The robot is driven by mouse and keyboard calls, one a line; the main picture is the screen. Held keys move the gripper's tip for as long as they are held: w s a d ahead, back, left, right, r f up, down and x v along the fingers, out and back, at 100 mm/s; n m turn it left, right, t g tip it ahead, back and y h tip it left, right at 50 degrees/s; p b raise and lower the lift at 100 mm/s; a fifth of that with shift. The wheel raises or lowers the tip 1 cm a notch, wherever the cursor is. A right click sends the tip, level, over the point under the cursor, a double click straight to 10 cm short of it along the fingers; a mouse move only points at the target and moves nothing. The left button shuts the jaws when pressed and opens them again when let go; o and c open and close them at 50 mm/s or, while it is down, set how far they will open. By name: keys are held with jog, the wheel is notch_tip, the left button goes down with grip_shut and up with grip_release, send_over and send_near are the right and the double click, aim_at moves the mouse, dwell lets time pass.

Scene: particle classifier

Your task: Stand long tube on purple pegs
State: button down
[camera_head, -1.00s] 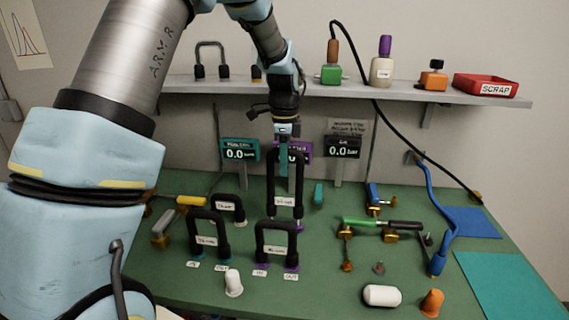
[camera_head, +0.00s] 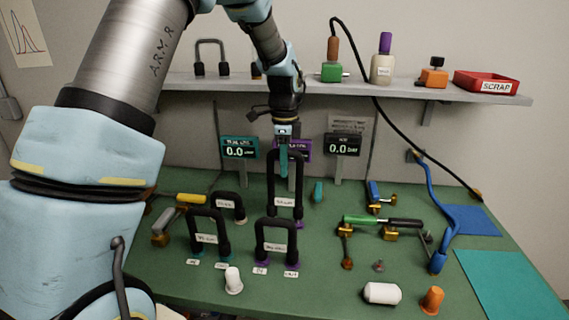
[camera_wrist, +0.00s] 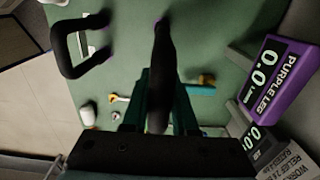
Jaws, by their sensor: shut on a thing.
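The long tube (camera_head: 300,185) is a tall black inverted U with a white label, upright behind the two shorter front tubes. My gripper (camera_head: 283,160) is at its top, shut on it from above. In the wrist view the tube (camera_wrist: 162,60) runs between the teal fingers of my gripper (camera_wrist: 160,100). A purple peg (camera_head: 299,223) shows at the foot of the tube's right leg. I cannot tell whether that leg is fully seated. The foot of the left leg is partly hidden behind the front tube.
Short black tubes stand close by at front left (camera_head: 193,235), front (camera_head: 260,240) and behind left (camera_head: 240,205). A purple display (camera_head: 302,150) stands behind my gripper. A green-handled tool (camera_head: 360,220) lies to the right. A white bottle (camera_head: 233,280) stands in front.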

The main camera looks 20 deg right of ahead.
jog(key=shift+f+b, duration=0.55)
jog(key=shift+f, duration=0.65)
jog(key=c, duration=0.6)
grip_release()
notch_tip(320, 180, up, 11)
jog(key=b, duration=0.2)
jog(key=shift+b, duration=0.3)
jog(key=shift+f, duration=0.1)
jog(key=a+f+n, duration=0.4)
jog(key=a+n, duration=0.6)
jog(key=a, duration=0.6)
jog(key=s+a+f+n, duration=0.2)
jog(key=s+a+n, duration=0.2)
jog(key=a, duration=0.1)
jog(key=s+a+f+n+t, duration=0.1)
jog(key=s+a+n, duration=0.2)
jog(key=a+n, duration=0.1)
jog(key=s+a+f+n, duration=0.2)
jog(key=s+a+n, duration=0.2)
jog(key=a, duration=0.3)
jog(key=shift+s+f+n+t, duration=0.3)
jog(key=shift+n, duration=0.1)
